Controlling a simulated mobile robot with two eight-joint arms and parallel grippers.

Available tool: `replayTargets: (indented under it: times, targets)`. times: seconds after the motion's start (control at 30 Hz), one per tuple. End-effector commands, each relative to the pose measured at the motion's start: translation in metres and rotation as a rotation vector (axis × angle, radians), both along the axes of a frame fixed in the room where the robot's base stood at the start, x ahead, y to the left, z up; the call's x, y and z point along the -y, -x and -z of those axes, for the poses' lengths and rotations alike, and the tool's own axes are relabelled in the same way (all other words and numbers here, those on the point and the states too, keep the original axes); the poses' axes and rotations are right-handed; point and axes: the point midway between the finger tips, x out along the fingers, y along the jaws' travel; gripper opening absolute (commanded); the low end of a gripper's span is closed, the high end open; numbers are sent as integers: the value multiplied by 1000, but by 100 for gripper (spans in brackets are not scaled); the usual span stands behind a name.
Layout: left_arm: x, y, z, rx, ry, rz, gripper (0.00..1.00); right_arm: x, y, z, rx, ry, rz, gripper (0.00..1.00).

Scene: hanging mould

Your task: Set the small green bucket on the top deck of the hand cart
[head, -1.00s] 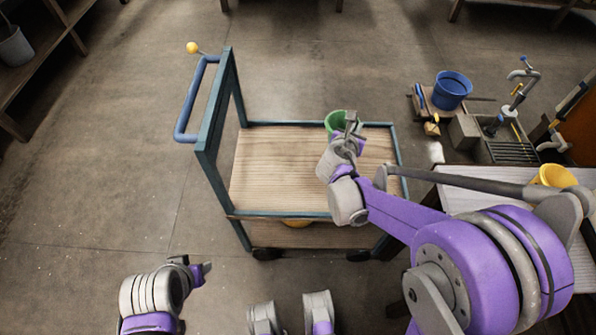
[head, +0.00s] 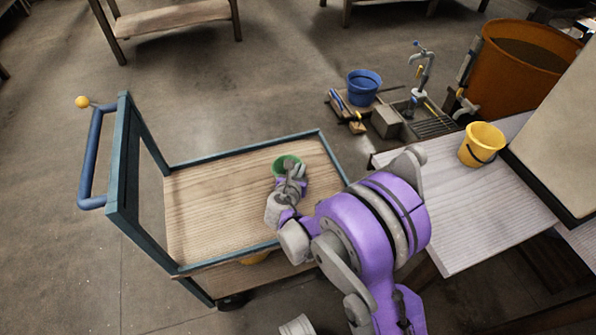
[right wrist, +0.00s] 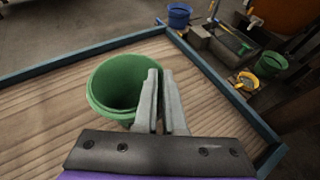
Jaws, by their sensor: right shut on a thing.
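The small green bucket (head: 287,166) appears over the right part of the hand cart's wooden top deck (head: 208,213). My right gripper (head: 292,173) is shut on the bucket's rim. In the right wrist view the green bucket (right wrist: 118,85) is upright and looks empty, and my right gripper's fingers (right wrist: 160,100) are at its right side. The deck (right wrist: 40,110) shows beneath and around it. I cannot tell whether the bucket's base touches the deck. My left gripper is not in view.
The cart's deck has a raised blue-green rim and a blue handle (head: 93,150) at left. A pale table (head: 470,215) with a yellow bucket (head: 482,145) stands at right. A blue bucket (head: 363,87) and an orange barrel (head: 520,70) are behind. Most of the deck is bare.

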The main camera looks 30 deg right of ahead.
Motion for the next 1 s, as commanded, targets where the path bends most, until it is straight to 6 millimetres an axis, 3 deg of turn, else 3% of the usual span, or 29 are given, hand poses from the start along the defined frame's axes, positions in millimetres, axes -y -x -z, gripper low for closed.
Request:
replayTargets:
  times: [0.33, 0.37, 0.5, 0.87, 1.0]
  targets:
    - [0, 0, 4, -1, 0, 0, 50, 0, 0, 5, 0, 0, 0, 0]
    - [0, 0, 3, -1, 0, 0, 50, 0, 0, 4, 0, 0, 0, 12]
    - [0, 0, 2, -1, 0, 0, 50, 0, 0, 4, 0, 0, 0, 38]
    - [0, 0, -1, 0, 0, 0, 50, 0, 0, 0, 1, -1, 0, 38]
    - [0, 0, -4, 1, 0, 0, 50, -13, 12, -7, 0, 0, -3, 38]
